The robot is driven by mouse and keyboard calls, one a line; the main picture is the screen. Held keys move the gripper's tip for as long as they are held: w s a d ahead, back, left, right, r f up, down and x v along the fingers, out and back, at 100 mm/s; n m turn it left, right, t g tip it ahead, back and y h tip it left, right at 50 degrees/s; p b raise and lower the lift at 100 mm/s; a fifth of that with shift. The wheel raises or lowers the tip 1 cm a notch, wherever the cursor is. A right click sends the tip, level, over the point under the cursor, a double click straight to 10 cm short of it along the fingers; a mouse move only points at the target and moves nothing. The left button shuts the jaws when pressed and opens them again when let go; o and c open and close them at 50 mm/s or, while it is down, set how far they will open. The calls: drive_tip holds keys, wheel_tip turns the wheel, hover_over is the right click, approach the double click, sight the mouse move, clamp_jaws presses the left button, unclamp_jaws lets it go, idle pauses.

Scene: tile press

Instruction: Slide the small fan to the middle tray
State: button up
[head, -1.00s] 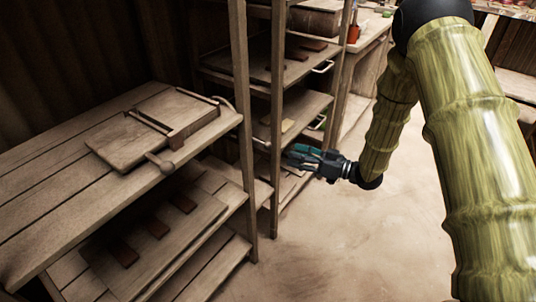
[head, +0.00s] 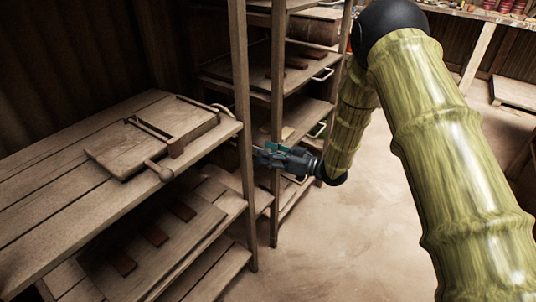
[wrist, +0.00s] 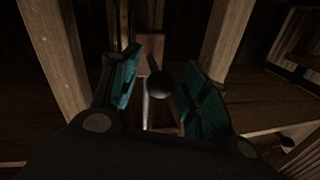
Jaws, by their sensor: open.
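I cannot make out a small fan in either view. Several wooden trays sit on the shelves in the head view. One tray (head: 305,112) with a light handle is at mid height behind my gripper; an upper tray (head: 255,72) bears dark blocks. A small pale yellowish piece (head: 287,131) lies near the mid-height tray, partly hidden. My gripper (head: 262,154) is beside the shelf posts, pointing left. In the wrist view its teal-padded fingers (wrist: 160,90) are open, with a dark round knob (wrist: 159,83) between them in the picture; contact cannot be told.
An upright post (head: 243,140) stands just left of my gripper. The floor (head: 330,240) to the right is clear.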

clamp_jaws()
drive_tip(key=shift+r, duration=0.1)
wheel_tip(320, 180, up, 26)
drive_tip(key=p, duration=1.4)
unclamp_jaws()
drive_tip(key=v, duration=1.2)
